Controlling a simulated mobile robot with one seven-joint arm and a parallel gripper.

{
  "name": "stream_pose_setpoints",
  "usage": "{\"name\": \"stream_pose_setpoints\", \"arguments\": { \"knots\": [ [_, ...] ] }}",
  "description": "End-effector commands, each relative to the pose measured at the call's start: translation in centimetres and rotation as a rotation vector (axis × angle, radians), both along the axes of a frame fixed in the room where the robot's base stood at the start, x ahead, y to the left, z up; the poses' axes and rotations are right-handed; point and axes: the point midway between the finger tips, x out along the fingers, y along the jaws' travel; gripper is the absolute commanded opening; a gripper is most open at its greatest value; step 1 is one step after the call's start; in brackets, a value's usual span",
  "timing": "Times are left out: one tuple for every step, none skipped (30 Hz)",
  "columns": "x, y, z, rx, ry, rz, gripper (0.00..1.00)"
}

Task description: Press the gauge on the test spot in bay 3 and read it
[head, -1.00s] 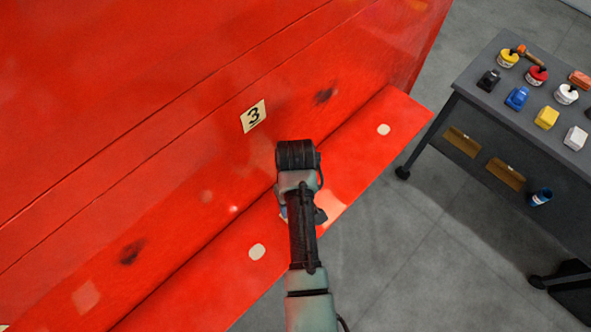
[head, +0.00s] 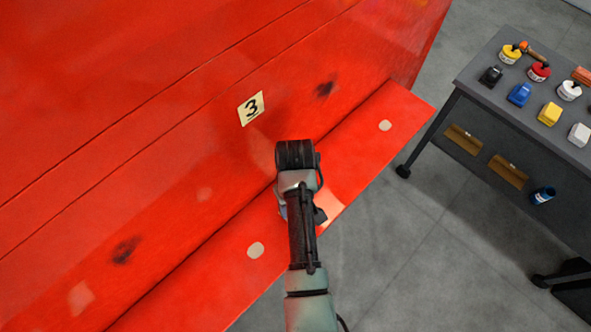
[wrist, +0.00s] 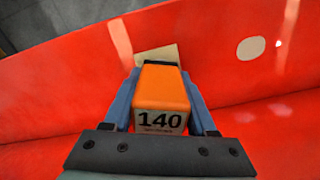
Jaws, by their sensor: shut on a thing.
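The orange gauge (wrist: 160,88) sits between the two blue fingers of my gripper (wrist: 159,76), which is shut on it. Its display faces the wrist camera and reads 140. In the wrist view, the gauge's far end overlaps a beige patch (wrist: 166,52) on the red surface; I cannot tell whether they touch. The bay 3 label (head: 250,108) is on the red panel, up and left of my arm. In the head view my arm hides the gauge and most of the gripper, above the red ledge (head: 345,168).
Pale round spots lie on the ledge at right (head: 385,126) and lower left (head: 256,250). Dark smudges (head: 325,89) mark the panel. A grey cart (head: 475,85) with several bottles and blocks stands at right. Grey floor (head: 420,235) lies clear between ledge and cart.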

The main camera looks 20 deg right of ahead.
Motion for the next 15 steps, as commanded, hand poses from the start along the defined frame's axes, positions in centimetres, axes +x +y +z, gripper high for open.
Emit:
{"name": "stream_pose_setpoints", "arguments": {
  "knots": [
    [0.03, -0.01, -0.03, 0.0, -0.001, 0.0, 0.0],
    [0.03, -0.01, -0.07, 0.0, -0.001, 0.0, 0.0],
    [0.03, -0.01, -0.11, 0.0, -0.001, 0.0, 0.0],
    [0.03, -0.01, -0.15, 0.0, -0.001, 0.0, 0.0],
    [0.03, -0.01, -0.19, 0.0, -0.001, 0.0, 0.0],
    [0.03, -0.01, -0.24, 0.0, -0.001, 0.0, 0.0],
    [0.03, -0.01, -0.28, 0.0, -0.001, 0.0, 0.0],
    [0.03, -0.01, -0.32, 0.0, -0.001, 0.0, 0.0],
    [0.03, -0.01, -0.36, 0.0, -0.001, 0.0, 0.0],
    [0.03, -0.01, -0.4, 0.0, -0.001, 0.0, 0.0],
    [0.03, -0.01, -0.44, 0.0, -0.001, 0.0, 0.0],
    [0.03, -0.01, -0.48, 0.0, -0.001, 0.0, 0.0],
    [0.04, -0.01, -0.52, 0.0, -0.001, 0.0, 0.0],
    [0.04, -0.01, -0.55, 0.0, -0.001, 0.0, 0.0],
    [0.04, -0.01, -0.6, 0.0, -0.001, 0.0, 0.0]
  ]
}}
